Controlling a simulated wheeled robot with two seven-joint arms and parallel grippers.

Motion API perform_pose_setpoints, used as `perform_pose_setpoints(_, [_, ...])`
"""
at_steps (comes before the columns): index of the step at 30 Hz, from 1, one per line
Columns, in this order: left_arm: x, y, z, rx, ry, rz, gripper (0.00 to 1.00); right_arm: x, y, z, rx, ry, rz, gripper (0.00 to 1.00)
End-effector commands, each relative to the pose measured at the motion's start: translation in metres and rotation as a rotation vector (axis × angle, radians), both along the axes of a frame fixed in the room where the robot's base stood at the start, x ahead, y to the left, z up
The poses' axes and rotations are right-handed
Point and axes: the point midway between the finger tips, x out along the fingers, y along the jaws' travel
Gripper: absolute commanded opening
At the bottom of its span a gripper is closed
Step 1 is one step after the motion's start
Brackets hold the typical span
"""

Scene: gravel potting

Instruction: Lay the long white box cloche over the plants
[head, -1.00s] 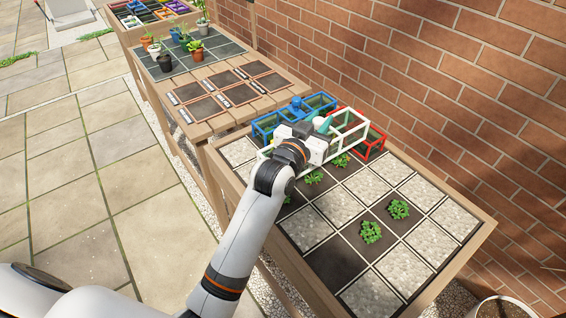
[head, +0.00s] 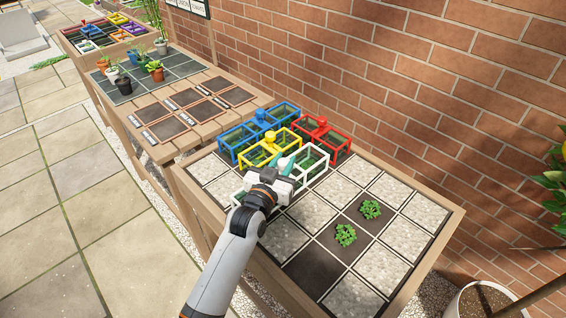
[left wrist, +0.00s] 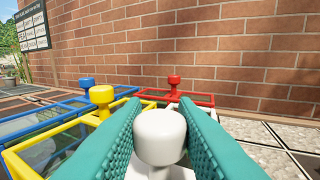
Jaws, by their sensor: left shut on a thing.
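The long white box cloche (head: 326,163) is an open white frame with a white knob (left wrist: 160,136). Two green plants (head: 345,234) and (head: 370,209) are uncovered on dark soil nearer the front. My right gripper is not in view.
Blue (head: 236,139), yellow (head: 256,156) and red (head: 333,138) cloches stand behind the white one. Pale gravel squares (head: 408,240) fill much of the bed. A brick wall (head: 400,90) runs behind. A potted plant's pot (head: 481,303) stands at the lower right.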

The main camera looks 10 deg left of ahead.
Motion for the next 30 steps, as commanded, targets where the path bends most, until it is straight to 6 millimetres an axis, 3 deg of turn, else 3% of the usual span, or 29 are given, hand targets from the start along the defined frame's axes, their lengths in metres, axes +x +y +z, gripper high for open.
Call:
perform_pose_setpoints(3, [0.0,0.0,-0.002,0.0,-0.002,0.0,0.0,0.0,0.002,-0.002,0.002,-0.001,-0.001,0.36])
perform_pose_setpoints(4, [0.0,0.0,-0.003,0.0,0.0,0.0,0.29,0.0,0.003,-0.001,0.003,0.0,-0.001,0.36])
perform_pose_setpoints(8, [0.0,0.0,-0.003,0.0,0.0,0.0,0.48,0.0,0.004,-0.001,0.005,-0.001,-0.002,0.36])
perform_pose_setpoints(20, [-0.007,0.002,-0.001,0.0,0.001,0.001,0.48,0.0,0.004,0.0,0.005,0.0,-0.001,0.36])
perform_pose_setpoints(30, [-0.076,0.015,-0.001,0.002,0.003,0.001,0.48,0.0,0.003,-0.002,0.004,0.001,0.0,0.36])
